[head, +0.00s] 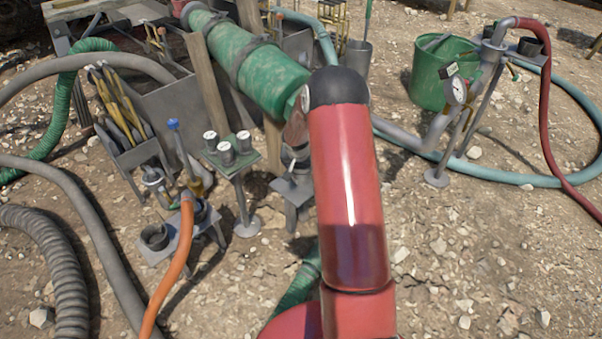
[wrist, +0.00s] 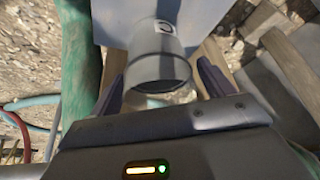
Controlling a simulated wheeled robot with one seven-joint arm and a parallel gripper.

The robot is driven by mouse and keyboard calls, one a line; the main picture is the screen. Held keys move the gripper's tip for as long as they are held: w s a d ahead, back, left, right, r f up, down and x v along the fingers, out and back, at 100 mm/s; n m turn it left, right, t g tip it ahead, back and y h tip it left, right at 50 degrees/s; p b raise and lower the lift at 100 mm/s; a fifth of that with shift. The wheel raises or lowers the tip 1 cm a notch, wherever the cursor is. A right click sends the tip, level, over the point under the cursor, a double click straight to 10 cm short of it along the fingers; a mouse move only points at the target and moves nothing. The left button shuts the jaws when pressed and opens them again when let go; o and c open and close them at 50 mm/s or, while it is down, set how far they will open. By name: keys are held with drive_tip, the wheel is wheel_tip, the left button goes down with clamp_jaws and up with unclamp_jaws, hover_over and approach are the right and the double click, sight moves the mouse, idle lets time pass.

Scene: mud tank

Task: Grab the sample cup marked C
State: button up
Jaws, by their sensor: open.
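Three grey sample cups with white tops stand on a small green stand (head: 232,158) in the head view: one at the left (head: 210,139), one in front (head: 226,154) and one at the right (head: 243,142). Their dark marks are too small to read, so I cannot tell which is C. My gripper (wrist: 160,72) is open in the wrist view.
A green tank (head: 255,75) lies behind my arm. An orange hose (head: 173,275) and grey hoses (head: 75,205) run at the left. A green bucket (head: 432,85) and a gauge pipe (head: 455,105) stand at the right. Gravel at the lower right is open.

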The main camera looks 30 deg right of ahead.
drive_tip(key=shift+c, duration=0.4)
drive_tip(key=c, duration=1)
drive_tip(key=shift+r, duration=0.1)
drive_tip(key=shift+c, duration=0.2)
